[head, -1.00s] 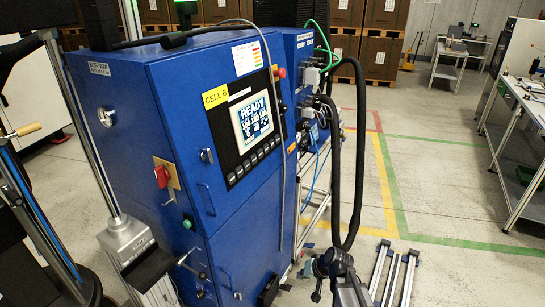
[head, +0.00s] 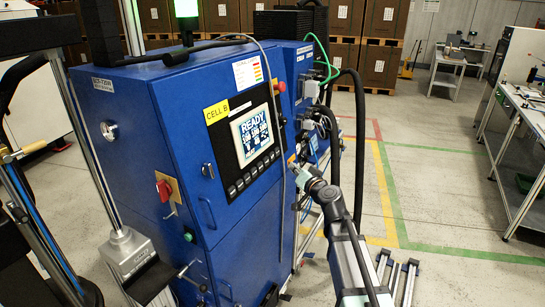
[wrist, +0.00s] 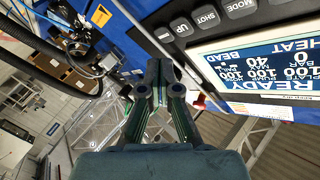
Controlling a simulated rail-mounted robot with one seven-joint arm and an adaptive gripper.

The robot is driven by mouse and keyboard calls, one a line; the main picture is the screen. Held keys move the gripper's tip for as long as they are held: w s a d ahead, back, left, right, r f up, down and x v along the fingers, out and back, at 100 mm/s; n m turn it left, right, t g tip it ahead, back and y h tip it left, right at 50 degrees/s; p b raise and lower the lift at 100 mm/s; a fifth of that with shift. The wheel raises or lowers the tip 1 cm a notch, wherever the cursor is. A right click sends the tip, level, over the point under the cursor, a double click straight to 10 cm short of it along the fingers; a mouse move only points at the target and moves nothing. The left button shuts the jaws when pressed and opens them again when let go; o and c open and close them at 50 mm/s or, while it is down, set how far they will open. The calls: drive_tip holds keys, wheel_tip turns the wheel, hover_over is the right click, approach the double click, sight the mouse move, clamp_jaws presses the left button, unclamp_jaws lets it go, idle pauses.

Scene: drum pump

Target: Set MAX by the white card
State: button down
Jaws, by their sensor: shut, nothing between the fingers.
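The control panel screen (head: 251,132) on the blue cabinet reads READY. It appears upside down in the wrist view (wrist: 268,65), with values 100, 100, 100, 40 and 0. Buttons MODE, SHOT and UP (wrist: 183,27) line its edge; no MAX label is legible. A white card with coloured bars (head: 248,70) is on the cabinet above the panel. A thin white strip (head: 240,107) sits above the screen beside the yellow CELL B label. Both are too small to read. My gripper (wrist: 160,77) is shut and empty, beside the panel's button side. It also shows right of the cabinet (head: 308,178).
Black hoses (head: 359,145) hang right of my gripper. A workbench (head: 520,120) stands at the right. The floor between is mostly clear.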

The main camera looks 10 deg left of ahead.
sight(272, 156)
drive_tip(key=w+d+r+t+h, duration=0.1)
drive_tip(key=w+d+r+m+t, duration=0.1)
drive_tip(key=shift+d+h, duration=0.4)
drive_tip(key=shift+w+a+f, duration=0.25)
drive_tip(key=shift+w+a, duration=0.3)
drive_tip(key=shift+a, duration=0.8)
drive_tip(key=shift+w+a+f, duration=0.3)
drive_tip(key=shift+w+a, duration=0.2)
drive_tip(key=shift+a, duration=0.85)
drive_tip(key=shift+w+a+f, duration=0.25)
drive_tip(key=shift+w+a, duration=0.3)
drive_tip(key=shift+a, duration=0.8)
drive_tip(key=shift+a, duration=0.15)
drive_tip(key=shift+w+a+f, duration=0.1)
drive_tip(key=shift+w+a, duration=0.05)
drive_tip(key=shift+a, duration=0.1)
